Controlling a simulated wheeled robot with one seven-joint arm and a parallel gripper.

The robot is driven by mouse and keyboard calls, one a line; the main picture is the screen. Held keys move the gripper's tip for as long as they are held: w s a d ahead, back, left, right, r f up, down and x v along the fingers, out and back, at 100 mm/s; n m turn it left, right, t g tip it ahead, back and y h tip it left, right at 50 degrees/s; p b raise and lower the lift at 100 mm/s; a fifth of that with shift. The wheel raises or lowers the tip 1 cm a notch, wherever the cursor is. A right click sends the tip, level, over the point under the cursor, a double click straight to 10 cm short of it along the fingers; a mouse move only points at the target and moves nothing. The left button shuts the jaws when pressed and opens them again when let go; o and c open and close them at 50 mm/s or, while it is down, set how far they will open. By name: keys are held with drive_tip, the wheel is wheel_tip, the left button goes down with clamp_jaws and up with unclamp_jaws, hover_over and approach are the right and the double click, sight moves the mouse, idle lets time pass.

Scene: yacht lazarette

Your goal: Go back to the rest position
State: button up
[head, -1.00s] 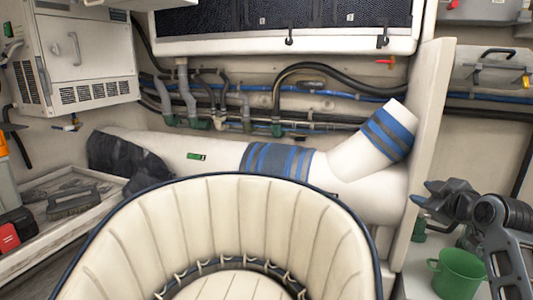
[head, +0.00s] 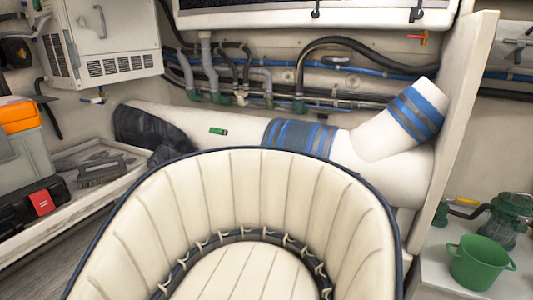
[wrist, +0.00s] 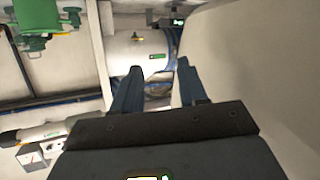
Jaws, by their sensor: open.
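My gripper (wrist: 158,66) shows in the wrist view, its two dark blue-grey fingers apart and nothing between them. Beyond the fingertips is a thick white pipe with a blue band (wrist: 140,45), apart from them. A large pale surface (wrist: 255,80) fills the right side of that view, close beside the right finger. My gripper and arm do not show in the head view.
A cream padded seat (head: 240,185) fills the front middle. A green bucket (head: 476,265) and a green pump (head: 508,215) stand on a right-hand ledge beyond an upright panel (head: 462,110). An orange-topped toolbox (head: 20,145) and a tool tray (head: 60,225) are at left.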

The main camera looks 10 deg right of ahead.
drive_tip(key=s+a+r+y, duration=0.1)
drive_tip(key=s+r, duration=0.3)
drive_tip(key=s, duration=0.6)
drive_tip(key=s+a+r+y, duration=0.1)
drive_tip(key=s+r, duration=0.4)
drive_tip(key=s, duration=0.5)
drive_tip(key=shift+s+a+r, duration=0.2)
drive_tip(key=shift+s+a, duration=0.15)
drive_tip(key=shift+a, duration=0.35)
